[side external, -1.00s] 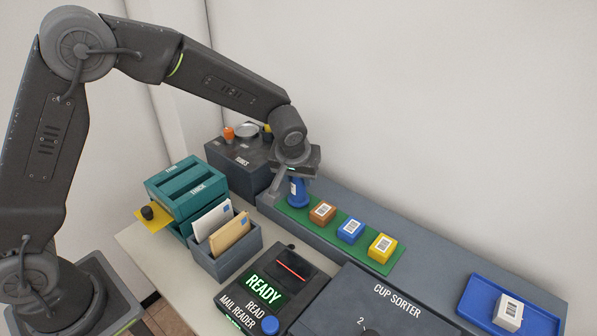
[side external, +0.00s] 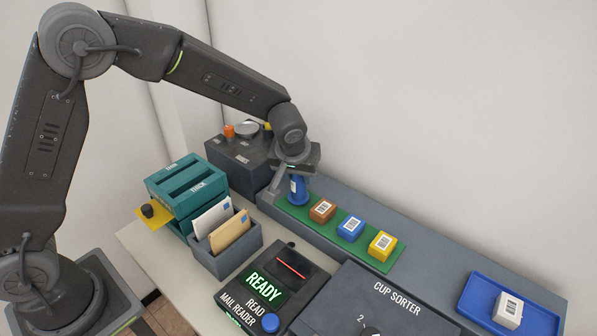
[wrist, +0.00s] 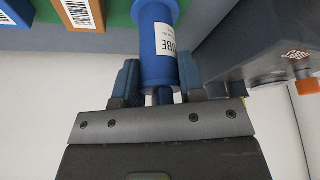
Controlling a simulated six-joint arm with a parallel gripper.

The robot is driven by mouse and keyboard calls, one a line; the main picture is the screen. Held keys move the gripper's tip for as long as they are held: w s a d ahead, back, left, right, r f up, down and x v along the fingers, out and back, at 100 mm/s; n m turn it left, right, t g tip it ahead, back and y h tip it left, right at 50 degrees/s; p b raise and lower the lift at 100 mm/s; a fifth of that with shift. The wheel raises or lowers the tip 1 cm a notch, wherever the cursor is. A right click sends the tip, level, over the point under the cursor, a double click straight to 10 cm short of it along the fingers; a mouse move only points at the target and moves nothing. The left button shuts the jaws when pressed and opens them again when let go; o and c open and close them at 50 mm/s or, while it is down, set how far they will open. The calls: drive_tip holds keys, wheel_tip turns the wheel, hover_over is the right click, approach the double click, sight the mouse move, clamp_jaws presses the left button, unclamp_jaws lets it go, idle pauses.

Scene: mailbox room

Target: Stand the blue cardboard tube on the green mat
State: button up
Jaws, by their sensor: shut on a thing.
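The blue cardboard tube (side external: 298,190) is upright at the far left end of the green mat (side external: 293,213). It has a white label and a wider lower end. I cannot tell whether its foot touches the mat. My gripper (side external: 294,174) is above it, shut on its upper part. In the wrist view the tube (wrist: 157,48) runs away between the two fingers of my gripper (wrist: 160,88), with its label partly visible. A strip of the mat (wrist: 121,14) shows beyond it.
Orange (side external: 322,210), blue (side external: 350,229) and yellow (side external: 382,246) labelled blocks sit along the mat. A dark box (side external: 238,165) stands close left of the tube. A blue tray (side external: 478,308) holds a white block (side external: 508,311). The grey ledge (side external: 440,262) between mat and tray is clear.

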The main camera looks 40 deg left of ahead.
drive_tip(key=shift+f, duration=0.6)
drive_tip(key=o, duration=1.2)
drive_tip(key=shift+o, duration=0.5)
drive_tip(key=shift+o, duration=0.7)
drive_tip(key=shift+r, duration=3)
